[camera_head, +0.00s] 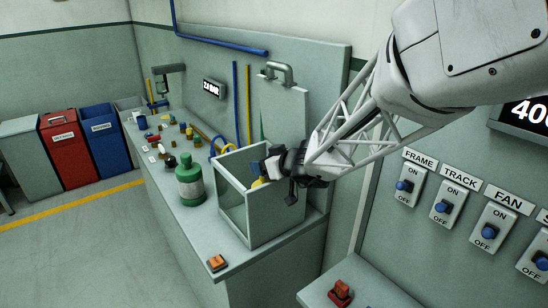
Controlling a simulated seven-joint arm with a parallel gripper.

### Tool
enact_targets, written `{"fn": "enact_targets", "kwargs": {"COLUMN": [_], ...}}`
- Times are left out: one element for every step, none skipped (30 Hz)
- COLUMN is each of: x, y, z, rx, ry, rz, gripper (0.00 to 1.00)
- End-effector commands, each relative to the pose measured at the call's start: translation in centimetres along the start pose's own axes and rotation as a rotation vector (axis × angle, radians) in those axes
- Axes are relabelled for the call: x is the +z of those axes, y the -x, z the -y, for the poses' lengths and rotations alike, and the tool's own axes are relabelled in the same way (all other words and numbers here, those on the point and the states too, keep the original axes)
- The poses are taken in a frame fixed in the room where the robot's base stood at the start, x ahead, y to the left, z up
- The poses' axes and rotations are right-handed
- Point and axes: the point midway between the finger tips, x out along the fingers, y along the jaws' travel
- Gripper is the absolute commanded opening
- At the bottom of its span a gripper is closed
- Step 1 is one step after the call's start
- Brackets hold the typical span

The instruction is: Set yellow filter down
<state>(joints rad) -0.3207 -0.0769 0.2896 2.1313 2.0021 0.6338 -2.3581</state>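My gripper (276,168), dark with a grey wrist, reaches from the right over the open-topped, clear-fronted box (276,216) on the bench. A small yellow thing (259,182), perhaps the yellow filter, shows just left of and below the fingertips, within the outline of the box. The fingers and the box wall hide part of both. I cannot tell whether the gripper holds the yellow thing, or whether that thing touches the box floor.
A green and white bottle (190,182) stands left of the box. Several small coloured parts lie farther back on the bench (190,222). An orange block (217,263) lies at the front edge. Labelled switches (404,186) line the right wall. Red (66,150) and blue (104,140) bins stand at left.

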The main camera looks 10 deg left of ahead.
Motion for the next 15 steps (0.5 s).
{"fn": "enact_targets", "kwargs": {"x": [-0.1,-0.1,-0.1,-0.1,-0.1,-0.2,-0.2,-0.2,-0.2,-0.2,-0.2,-0.2,-0.2,-0.2,-0.2], "y": [0.5,0.7,1.1,1.4,1.6,2.0,2.3,2.6,3.0,3.3,3.6,4.0,4.3,4.6,5.0], "z": [-0.1,-0.1,-0.1,-0.1,-0.1,-0.1,-0.1,-0.1,-0.1,0.0,-0.1,-0.1,-0.1,-0.1,-0.1], "rx": [0.002,0.002,0.002,0.002,0.002,0.002,0.002,0.002,0.001,0.001,0.002,0.002,0.003,0.002,0.002], "ry": [0.0,0.0,0.0,0.001,0.002,0.002,0.001,0.001,0.001,0.001,0.002,0.001,0.001,0.001,0.001], "rz": [-0.002,-0.002,-0.002,-0.002,-0.003,-0.003,-0.003,-0.003,-0.003,-0.003,-0.003,-0.003,-0.003,-0.003,-0.003], "gripper": [0.64,0.64,0.64,0.64,0.64,0.64,0.64,0.64,0.64,0.64,0.64,0.64,0.64,0.64,0.64]}}
